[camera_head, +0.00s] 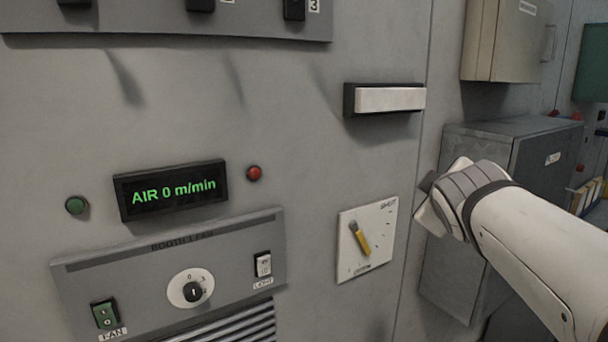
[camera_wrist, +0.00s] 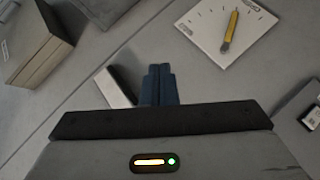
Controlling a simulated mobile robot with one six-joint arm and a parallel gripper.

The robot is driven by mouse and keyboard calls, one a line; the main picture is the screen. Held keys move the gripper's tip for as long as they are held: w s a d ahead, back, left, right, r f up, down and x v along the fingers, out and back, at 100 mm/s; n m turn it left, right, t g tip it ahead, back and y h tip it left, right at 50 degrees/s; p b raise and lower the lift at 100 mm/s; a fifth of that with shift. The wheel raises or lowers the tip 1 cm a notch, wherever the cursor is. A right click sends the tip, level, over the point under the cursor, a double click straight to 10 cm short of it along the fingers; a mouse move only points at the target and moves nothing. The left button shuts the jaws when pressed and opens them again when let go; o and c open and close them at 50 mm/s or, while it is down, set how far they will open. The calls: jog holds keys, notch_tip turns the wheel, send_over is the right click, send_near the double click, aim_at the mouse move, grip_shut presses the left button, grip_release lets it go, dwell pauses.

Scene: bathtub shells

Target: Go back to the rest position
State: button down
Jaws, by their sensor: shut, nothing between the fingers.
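My gripper (camera_wrist: 158,70) shows in the wrist view as two dark blue fingers pressed together, empty. In the head view my white and grey arm comes in from the lower right and its wrist end is in front of the grey wall, right of the dial plate; the fingers cannot be made out there. The white dial plate (camera_head: 367,240) has a yellow lever (camera_head: 360,240) tilted on it. The plate is also in the wrist view (camera_wrist: 215,32), up and right of the fingers and apart from them.
A display (camera_head: 172,190) reads "AIR 0 m/min", between a green button (camera_head: 76,205) and a red one (camera_head: 254,173). Below is a fan panel (camera_head: 225,245) with a knob (camera_head: 191,289) and two switches. A white bar (camera_head: 390,99) juts out above the dial plate. Grey cabinets (camera_head: 480,145) stand right.

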jog(key=s+a+f+m+g+y, duration=0.1)
jog(key=s+a+f+m+g, duration=0.1)
jog(key=s+f, duration=0.4)
jog(key=s+a+f+m+g+y, duration=0.1)
jog(key=s+a+f+m+g, duration=0.2)
jog(key=s+f, duration=0.3)
jog(key=s+a+f+m+g+y, duration=0.1)
jog(key=s+a+f+m+g, duration=0.2)
jog(key=f, duration=1)
jog(key=s+g, duration=0.2)
jog(key=s, duration=0.1)
jog(key=shift+f+y, duration=0.25)
jog(key=shift+y, duration=0.15)
jog(key=shift+a, duration=0.1)
